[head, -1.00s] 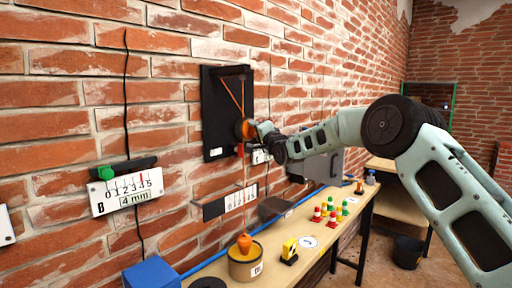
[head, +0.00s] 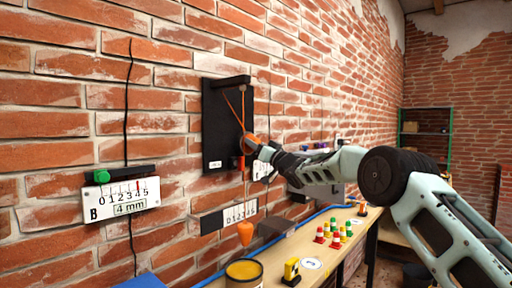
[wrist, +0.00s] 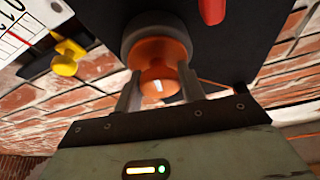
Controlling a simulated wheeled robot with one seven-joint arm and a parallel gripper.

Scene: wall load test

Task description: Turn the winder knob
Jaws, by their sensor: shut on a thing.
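The orange winder knob (head: 249,143) sits on a black board (head: 215,125) on the brick wall. My gripper (head: 259,150) is at the knob from the right. In the wrist view the knob (wrist: 158,52) lies between the two grey fingers of my gripper (wrist: 160,85), which are shut on it. A dark round collar (wrist: 152,28) is behind the knob. An orange cord (head: 233,108) runs at a slant on the board. An orange plumb bob (head: 245,233) hangs on a line below, above a yellow-topped can (head: 243,271). Part of the knob is hidden by my gripper.
A white scale (head: 238,214) is on the wall behind the line. Gauge B (head: 122,199), with a green knob (head: 101,177), is at left. A red part (wrist: 212,11) is near the knob.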

